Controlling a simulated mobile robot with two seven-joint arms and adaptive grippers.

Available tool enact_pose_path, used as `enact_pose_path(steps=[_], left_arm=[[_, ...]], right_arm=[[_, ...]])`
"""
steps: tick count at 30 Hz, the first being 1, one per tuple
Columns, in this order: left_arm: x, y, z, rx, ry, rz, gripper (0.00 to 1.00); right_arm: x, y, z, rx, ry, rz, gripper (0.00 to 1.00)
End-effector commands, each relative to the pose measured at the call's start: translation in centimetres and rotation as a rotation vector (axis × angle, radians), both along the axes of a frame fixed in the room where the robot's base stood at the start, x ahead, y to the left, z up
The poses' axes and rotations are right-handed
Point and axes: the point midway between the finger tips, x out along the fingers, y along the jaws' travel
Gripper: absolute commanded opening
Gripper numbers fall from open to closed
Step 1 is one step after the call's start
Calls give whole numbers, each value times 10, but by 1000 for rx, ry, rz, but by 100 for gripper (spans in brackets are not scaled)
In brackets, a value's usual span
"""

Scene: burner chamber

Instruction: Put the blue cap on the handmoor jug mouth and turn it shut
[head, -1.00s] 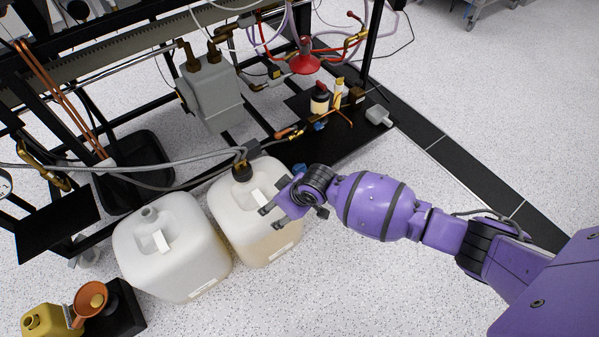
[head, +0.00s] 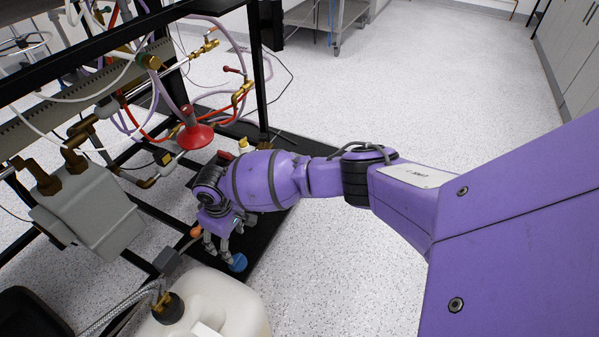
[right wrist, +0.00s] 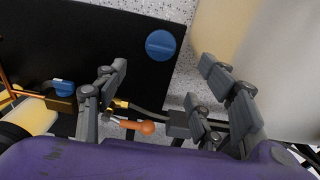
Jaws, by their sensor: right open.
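The round blue cap (head: 238,263) is at the edge of the black platform, beside a whitish jug (head: 235,300) whose mouth carries a dark hose fitting. My right gripper (head: 222,252) is open and empty, close to the cap. In the right wrist view the cap (right wrist: 161,44) shows just beyond the gap between the spread fingers (right wrist: 160,73), apart from both. A pale jug wall (right wrist: 275,60) stands to the right there. The open-mouthed jug is out of the head view now. My left gripper is not in view.
The black platform (head: 262,215) holds a red cone-shaped part (head: 194,133). An orange-handled tool (right wrist: 135,126) lies under the gripper. A small blue knob (right wrist: 62,88) is at left. A grey container (head: 90,215) and hoses crowd the left; open floor (head: 350,260) lies right.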

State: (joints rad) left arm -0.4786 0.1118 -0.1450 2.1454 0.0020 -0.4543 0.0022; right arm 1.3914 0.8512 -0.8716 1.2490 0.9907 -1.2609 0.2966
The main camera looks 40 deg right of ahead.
Motion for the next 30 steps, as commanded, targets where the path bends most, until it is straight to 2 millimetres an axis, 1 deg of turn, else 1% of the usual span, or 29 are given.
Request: enact_pose_path(steps=[1,3,6,9,15,17,20,24,27,30], left_arm=[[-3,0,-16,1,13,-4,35],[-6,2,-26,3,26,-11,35],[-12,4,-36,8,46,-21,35],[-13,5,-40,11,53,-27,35],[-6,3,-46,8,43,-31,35],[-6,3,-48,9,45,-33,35],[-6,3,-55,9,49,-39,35],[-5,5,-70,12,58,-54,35],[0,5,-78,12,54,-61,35],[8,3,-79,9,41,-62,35]], right_arm=[[-1,-1,-21,0,11,-2,63],[-3,-1,-36,-1,20,-3,63],[-5,-1,-49,-1,28,-4,63],[-5,-2,-59,-2,31,-4,63],[-4,-2,-79,-1,30,-4,63],[-3,-2,-82,-2,29,-4,63],[1,-2,-90,-1,27,-3,63],[6,-4,-109,-2,29,-4,63],[7,-3,-124,-1,28,-3,63],[7,-4,-129,-1,26,-4,63]])
